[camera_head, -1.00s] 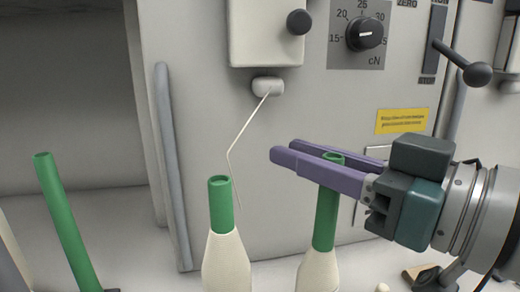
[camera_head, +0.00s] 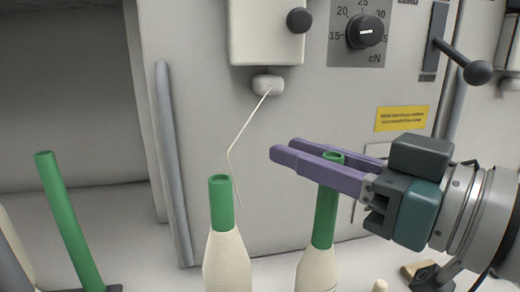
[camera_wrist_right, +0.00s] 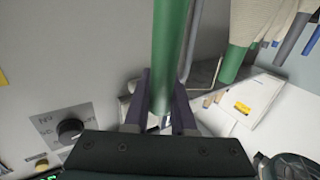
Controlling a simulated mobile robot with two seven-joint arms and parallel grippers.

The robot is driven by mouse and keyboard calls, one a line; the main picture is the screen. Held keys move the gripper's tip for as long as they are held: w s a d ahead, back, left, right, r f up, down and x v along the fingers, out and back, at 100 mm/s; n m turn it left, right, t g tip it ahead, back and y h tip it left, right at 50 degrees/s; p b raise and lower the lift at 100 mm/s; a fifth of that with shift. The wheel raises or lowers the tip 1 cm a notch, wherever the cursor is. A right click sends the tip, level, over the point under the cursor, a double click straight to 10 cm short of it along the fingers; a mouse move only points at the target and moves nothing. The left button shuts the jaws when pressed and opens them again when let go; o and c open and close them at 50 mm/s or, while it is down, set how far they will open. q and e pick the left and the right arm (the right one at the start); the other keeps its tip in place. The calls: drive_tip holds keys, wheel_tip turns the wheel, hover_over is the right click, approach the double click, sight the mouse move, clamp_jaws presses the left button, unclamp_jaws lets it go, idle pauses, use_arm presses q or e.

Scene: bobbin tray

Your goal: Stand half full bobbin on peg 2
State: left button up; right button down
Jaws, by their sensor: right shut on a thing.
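My right gripper (camera_head: 285,152) has its purple fingers shut on the bare green upper tube of a bobbin (camera_head: 327,215). Cream yarn covers this bobbin lower down, and its bottom is cut off by the picture edge. In the right wrist view the green tube (camera_wrist_right: 171,55) lies between the fingers. A second green-topped bobbin with cream yarn (camera_head: 226,262) stands to its left, apart from it. I cannot tell how full either bobbin is. Peg 2 cannot be made out in the head view. My left gripper is not in view.
A bare green tube (camera_head: 70,222) leans at the left on a dark foot. A thin bent wire (camera_head: 233,145) hangs from the machine front close to the second bobbin. A lever with a dark knob (camera_head: 477,73) sticks out at upper right. The wrist view shows another yarn-covered bobbin (camera_wrist_right: 246,25).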

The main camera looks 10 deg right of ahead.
sight(332, 243)
drive_tip(key=shift+f+b, duration=0.4)
drive_tip(key=shift+f, duration=0.15)
drive_tip(key=c, duration=1)
unclamp_jaws()
drive_tip(key=shift+p+v, duration=0.85)
drive_tip(key=shift+v, duration=1.25)
drive_tip(key=p+v, duration=0.2)
drive_tip(key=v, duration=0.5)
drive_tip(key=shift+p, duration=0.4)
